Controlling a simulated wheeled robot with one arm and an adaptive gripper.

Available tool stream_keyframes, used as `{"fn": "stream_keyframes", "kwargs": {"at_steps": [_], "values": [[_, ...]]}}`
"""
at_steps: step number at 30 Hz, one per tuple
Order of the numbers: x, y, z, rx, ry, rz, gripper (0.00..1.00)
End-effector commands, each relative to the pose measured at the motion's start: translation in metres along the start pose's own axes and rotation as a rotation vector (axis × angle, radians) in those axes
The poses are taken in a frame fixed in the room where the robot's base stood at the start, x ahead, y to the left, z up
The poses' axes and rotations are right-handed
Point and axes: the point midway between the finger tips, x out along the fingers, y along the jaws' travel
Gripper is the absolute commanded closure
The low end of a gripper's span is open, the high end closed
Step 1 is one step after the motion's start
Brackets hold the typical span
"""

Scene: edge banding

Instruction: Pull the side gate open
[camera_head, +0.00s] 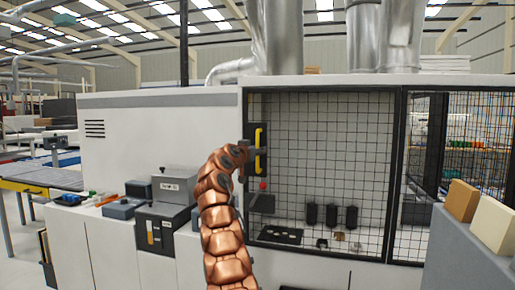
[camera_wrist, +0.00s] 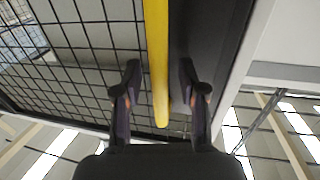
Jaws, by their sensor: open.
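The side gate (camera_head: 322,140) is a black-framed wire mesh panel on the front of the white machine. It looks shut in its frame. A yellow vertical handle (camera_head: 259,138) sits on a dark plate at the gate's left edge. My gripper (camera_head: 256,146) is at the handle, at the end of my copper-coloured arm. In the wrist view, the open fingers of my gripper (camera_wrist: 160,90) stand on either side of the yellow handle (camera_wrist: 157,60), with a gap on each side. The mesh (camera_wrist: 75,50) lies behind the left finger.
Behind the mesh are black cylinders (camera_head: 331,215) and small parts on a white surface. A grey control box (camera_head: 172,190) stands left of my arm. A grey block with tan and cream boards (camera_head: 494,224) stands at the right front. A second mesh panel (camera_head: 470,150) adjoins the gate.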

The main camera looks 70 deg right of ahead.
Motion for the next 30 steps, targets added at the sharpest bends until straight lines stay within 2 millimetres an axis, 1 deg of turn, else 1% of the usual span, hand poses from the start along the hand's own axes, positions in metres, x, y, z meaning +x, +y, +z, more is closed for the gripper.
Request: {"fn": "stream_keyframes", "kwargs": {"at_steps": [8, 11, 18, 21, 30], "values": [[0.0008, 0.0000, 0.0000, 0.000, 0.001, 0.000, 0.59], [0.0007, 0.0001, -0.0002, 0.000, 0.001, 0.000, 0.67], [0.0007, 0.0001, -0.0003, 0.000, 0.001, 0.000, 0.92], [0.0007, 0.0001, -0.0004, 0.001, 0.001, 0.000, 1.00], [0.0007, 0.0001, -0.0004, 0.001, 0.001, 0.000, 1.00]]}}
